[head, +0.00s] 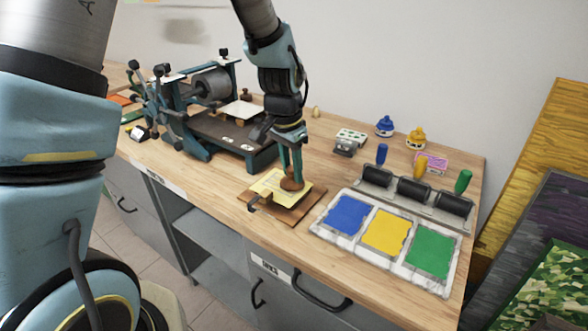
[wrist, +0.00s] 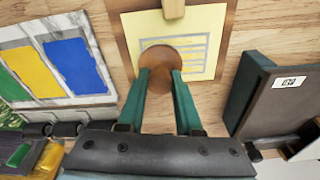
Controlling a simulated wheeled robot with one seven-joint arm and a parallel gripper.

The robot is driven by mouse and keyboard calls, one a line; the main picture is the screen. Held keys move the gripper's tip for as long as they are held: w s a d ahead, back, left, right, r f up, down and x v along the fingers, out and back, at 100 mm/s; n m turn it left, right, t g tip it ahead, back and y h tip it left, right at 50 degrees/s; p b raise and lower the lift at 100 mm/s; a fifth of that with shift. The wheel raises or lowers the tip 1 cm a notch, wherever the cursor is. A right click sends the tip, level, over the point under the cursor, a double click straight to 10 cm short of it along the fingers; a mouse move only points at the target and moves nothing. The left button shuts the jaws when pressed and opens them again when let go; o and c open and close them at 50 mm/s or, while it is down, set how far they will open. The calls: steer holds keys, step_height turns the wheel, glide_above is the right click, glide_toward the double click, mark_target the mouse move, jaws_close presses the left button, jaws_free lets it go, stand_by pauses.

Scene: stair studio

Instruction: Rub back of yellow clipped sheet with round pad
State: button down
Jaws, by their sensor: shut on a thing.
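The yellow sheet (head: 266,184) lies on a brown wooden board on the bench, held at its front left edge by a wooden clip (head: 261,199). In the wrist view the sheet (wrist: 212,28) shows a faint bluish striped print, and the clip (wrist: 173,9) is at the top. My gripper (head: 292,176) is shut on the round brown pad (head: 292,184), which is over the sheet's right part. The wrist view shows the pad (wrist: 160,56) between my green fingertips (wrist: 160,72). The pad appears to touch the sheet, and it hides part of the print.
A marble slab (head: 318,225) with blue, yellow and green ink stands right of the board (head: 302,208). Rollers (head: 413,192) with coloured handles lie behind it. A roller press (head: 211,125) stands left. Bare bench shows between them.

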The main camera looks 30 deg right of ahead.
steer(key=shift+w+a, duration=0.45)
steer(key=shift+w, duration=0.25)
steer(key=shift+w+a, duration=0.4)
steer(key=shift+w, duration=0.3)
steer(key=shift+w, duration=0.1)
steer(key=shift+w+a+p, duration=0.4)
steer(key=shift+w, duration=0.3)
steer(key=shift+s+d+f, duration=0.1)
steer(key=shift+s+d, duration=0.15)
steer(key=shift+s, duration=0.25)
steer(key=shift+s+d+f, duration=0.1)
steer(key=shift+s+d, duration=0.1)
steer(key=shift+s, duration=0.25)
steer(key=shift+s+d+r, duration=0.15)
steer(key=shift+s+d, duration=0.35)
steer(key=shift+s, duration=0.35)
steer(key=shift+s, duration=0.1)
